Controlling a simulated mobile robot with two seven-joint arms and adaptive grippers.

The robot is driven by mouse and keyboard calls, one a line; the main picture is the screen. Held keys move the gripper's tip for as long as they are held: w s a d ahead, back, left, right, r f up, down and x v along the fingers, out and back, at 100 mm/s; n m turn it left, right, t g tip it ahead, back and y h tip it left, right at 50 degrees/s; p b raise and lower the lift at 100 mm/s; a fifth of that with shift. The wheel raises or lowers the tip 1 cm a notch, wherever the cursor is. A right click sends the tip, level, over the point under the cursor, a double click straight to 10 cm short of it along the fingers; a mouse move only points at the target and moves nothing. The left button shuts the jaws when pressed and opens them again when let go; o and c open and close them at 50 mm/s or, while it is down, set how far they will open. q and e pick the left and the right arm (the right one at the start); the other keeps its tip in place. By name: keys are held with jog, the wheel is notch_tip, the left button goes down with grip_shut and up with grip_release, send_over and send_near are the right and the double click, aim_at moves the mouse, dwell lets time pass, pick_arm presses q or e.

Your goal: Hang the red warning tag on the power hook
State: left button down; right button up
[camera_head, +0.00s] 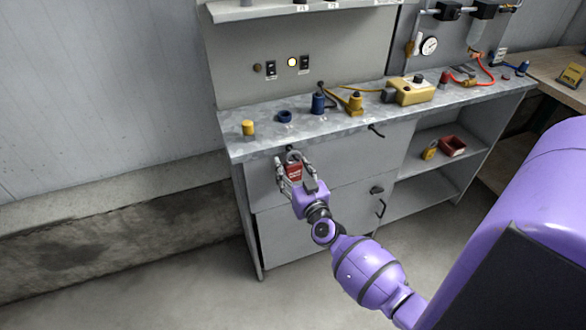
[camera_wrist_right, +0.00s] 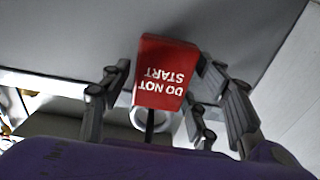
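The red warning tag (camera_head: 293,172) is in front of the upper left of the grey cabinet, just below the worktop edge. It also shows in the right wrist view (camera_wrist_right: 166,72), where its white "DO NOT START" lettering is upside down. My right gripper (camera_head: 295,168) has its fingers spread on both sides of the tag, with narrow gaps beside it. A small dark hook-like piece (camera_head: 289,149) is directly above the tag; I cannot tell whether the tag's loop is around it. My left gripper is not in view.
The worktop (camera_head: 262,145) above the gripper holds a yellow-topped part (camera_head: 248,128), a blue ring (camera_head: 285,116), a blue cylinder (camera_head: 318,103) and a yellow box (camera_head: 411,91). Dark handles (camera_head: 376,131) stick out from the cabinet front. Floor space is free at the left.

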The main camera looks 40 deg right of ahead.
jog(key=shift+s, duration=0.1)
jog(key=shift+s+a, duration=0.1)
jog(key=shift+s, duration=0.25)
jog(key=v, duration=1.1)
jog(key=shift+a, duration=0.1)
